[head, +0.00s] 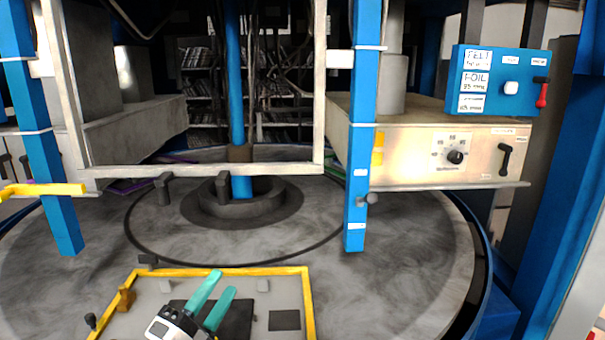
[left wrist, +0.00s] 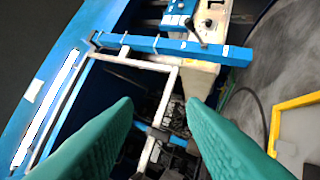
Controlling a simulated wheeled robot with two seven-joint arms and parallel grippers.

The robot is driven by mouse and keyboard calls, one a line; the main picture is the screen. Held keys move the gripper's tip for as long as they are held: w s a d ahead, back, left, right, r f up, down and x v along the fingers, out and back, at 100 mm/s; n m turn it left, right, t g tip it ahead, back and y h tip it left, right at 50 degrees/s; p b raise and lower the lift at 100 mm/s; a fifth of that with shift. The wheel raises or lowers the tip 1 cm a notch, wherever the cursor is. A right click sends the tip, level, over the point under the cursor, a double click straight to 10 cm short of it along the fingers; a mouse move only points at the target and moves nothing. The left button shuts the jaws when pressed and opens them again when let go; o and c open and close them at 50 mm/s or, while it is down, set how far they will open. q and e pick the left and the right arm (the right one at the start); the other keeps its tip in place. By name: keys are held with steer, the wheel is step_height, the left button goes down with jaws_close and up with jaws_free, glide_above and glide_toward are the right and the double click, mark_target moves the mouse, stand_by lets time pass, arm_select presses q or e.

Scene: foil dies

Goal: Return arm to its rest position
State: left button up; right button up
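My left gripper (head: 222,284) is at the bottom of the head view, above the yellow-edged grey plate (head: 234,271). Its two teal fingers stand apart with nothing between them. In the left wrist view, the left gripper (left wrist: 160,103) shows both fingers wide apart and empty. My right gripper is in neither view.
A round grey table (head: 400,270) surrounds the plate. Blue posts (head: 357,130) and a white door frame (head: 200,170) stand beyond it. A beige panel with a knob (head: 455,157) and a blue control box (head: 505,65) are at the right.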

arm_select(q)
steer(key=s+a+f+n+g+y, duration=0.3)
steer(key=a+f+n+y, duration=0.15)
steer(key=f+n, duration=0.3)
steer(key=s+a+f+n+g+y, duration=0.25)
steer(key=f+n+y, duration=0.35)
steer(key=f, duration=0.3)
steer(key=s+f+n+g, duration=0.3)
steer(key=s+f+g, duration=0.35)
steer(key=s, duration=0.35)
steer(key=s+f+n+g, duration=0.3)
steer(key=s+f+g, duration=0.3)
steer(key=s, duration=0.4)
steer(key=s+d+f+b+x, duration=0.1)
steer(key=s+b+x, duration=0.2)
steer(key=x, duration=1.3)
steer(key=s+d+b+x, duration=0.1)
steer(key=s+b+x, duration=0.2)
steer(key=x, duration=1.3)
steer(key=s+a+f+b, duration=0.1)
steer(key=s+f+b, duration=0.1)
steer(key=s+f, duration=0.6)
steer(key=s+a+f+g+b, duration=0.1)
steer(key=s+a+f+b, duration=0.1)
steer(key=s+f, duration=0.6)
step_height(320, 180, down, 5)
steer(key=shift+s+r+m+h, duration=0.2)
steer(key=shift+s+m+h, duration=0.15)
steer(key=shift+s, duration=0.05)
